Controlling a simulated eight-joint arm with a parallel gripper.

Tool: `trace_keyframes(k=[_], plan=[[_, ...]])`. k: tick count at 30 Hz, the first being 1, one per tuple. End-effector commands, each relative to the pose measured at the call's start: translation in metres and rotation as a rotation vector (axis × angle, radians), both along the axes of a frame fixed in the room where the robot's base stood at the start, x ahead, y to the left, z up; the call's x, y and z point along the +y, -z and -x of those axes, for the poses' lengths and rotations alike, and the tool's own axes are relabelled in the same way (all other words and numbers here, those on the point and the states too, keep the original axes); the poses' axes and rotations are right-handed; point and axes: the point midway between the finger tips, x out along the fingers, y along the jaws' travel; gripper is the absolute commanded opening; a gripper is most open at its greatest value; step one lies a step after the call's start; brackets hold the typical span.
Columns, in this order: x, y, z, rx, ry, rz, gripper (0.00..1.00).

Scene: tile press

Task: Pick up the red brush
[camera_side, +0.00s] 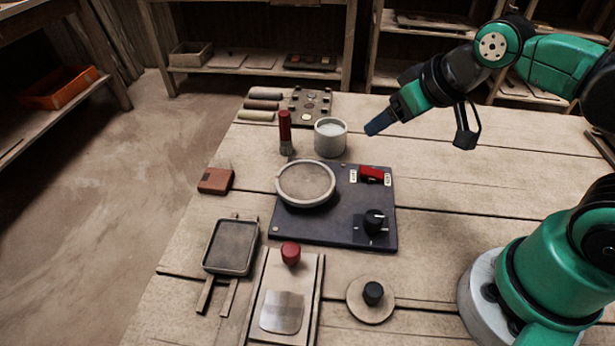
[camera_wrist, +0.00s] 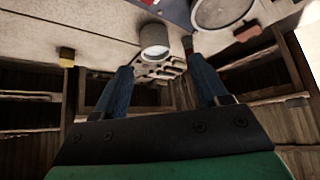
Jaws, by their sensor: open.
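The red brush (camera_side: 285,128) stands upright, bristles down, at the back of the work table, just left of a pale cup (camera_side: 331,138). In the wrist view a dark reddish shape beside the right finger (camera_wrist: 188,44) may be the brush, but it is partly hidden. My gripper (camera_side: 380,122) is raised above the table, to the right of the cup and apart from the brush. Its two blue fingers are spread with nothing between them in the wrist view (camera_wrist: 160,68). The cup (camera_wrist: 154,40) shows ahead of the fingertips.
A dark panel (camera_side: 335,228) with a round plate (camera_side: 305,183), a red switch (camera_side: 375,174) and a black knob (camera_side: 374,219) lies in front of the brush. Behind are clay rolls (camera_side: 262,105) and a studded tray (camera_side: 311,102). A brown block (camera_side: 215,181) sits left.

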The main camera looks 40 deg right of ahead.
Motion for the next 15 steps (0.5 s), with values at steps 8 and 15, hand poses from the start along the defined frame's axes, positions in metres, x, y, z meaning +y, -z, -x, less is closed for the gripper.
trace_keyframes(k=[8, 15], plan=[[0.002, -0.008, -0.01, 0.03, -0.095, 0.061, 0.67], [0.012, -0.029, -0.059, 0.166, -0.581, 0.323, 0.67]])
